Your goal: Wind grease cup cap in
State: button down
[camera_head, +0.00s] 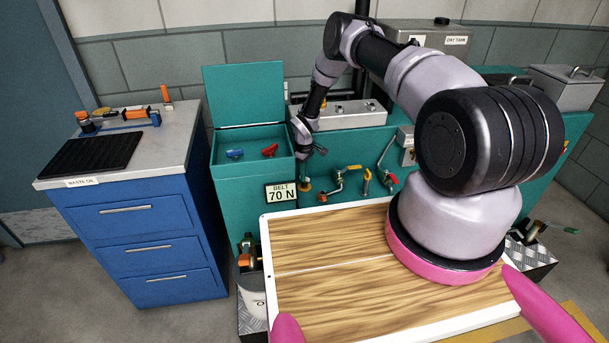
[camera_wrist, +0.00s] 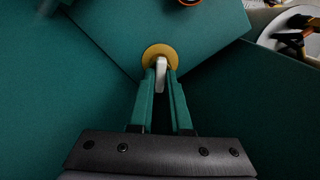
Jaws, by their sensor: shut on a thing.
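The grease cup (camera_wrist: 159,52) shows in the wrist view as a brass-coloured round piece against the green panel. A pale upright grip, which looks like part of its cap (camera_wrist: 161,68), stands in front of the brass round. My gripper (camera_wrist: 161,78) has its two green fingers on either side of this pale grip and is shut on it. In the head view my gripper (camera_head: 306,170) points down at the front of the green cabinet, just above a small brass piece (camera_head: 307,186). The fingers and arm hide most of the contact there.
A blue drawer cabinet (camera_head: 140,235) is further left.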

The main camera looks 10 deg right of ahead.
jog(key=m, duration=0.4)
jog(key=shift+m, duration=0.3)
jog(key=m, duration=0.4)
jog(key=shift+m, duration=0.3)
jog(key=c, duration=0.9)
grip_release()
jog(key=shift+o, duration=0.2)
notch_tip(320, 180, up, 11)
